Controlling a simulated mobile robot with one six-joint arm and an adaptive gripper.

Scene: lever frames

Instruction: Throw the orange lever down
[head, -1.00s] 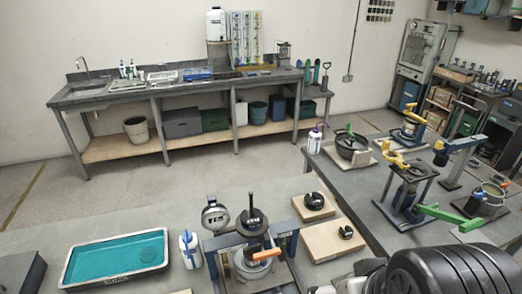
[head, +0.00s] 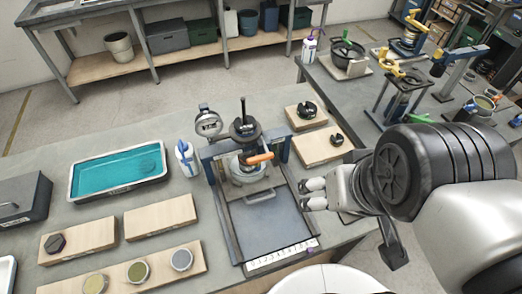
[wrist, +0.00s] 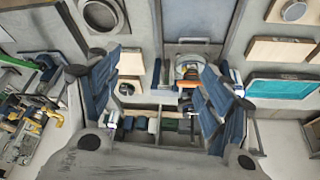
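The orange lever (head: 258,158) is a short handle sticking out to the right from the press-like device (head: 245,170) on the near bench, roughly level and tilted slightly up at its right end. In the wrist view a small orange patch (wrist: 188,85) shows on the device, seen upside down. My gripper (head: 313,193) is to the right of and nearer than the lever, apart from it.
A dial gauge (head: 208,122) and a white bottle (head: 186,158) stand left of the device. Wooden boards with black knobs (head: 320,147) lie to its right. A teal tray (head: 118,170) is further left. A grey plate (head: 265,220) lies in front of the device.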

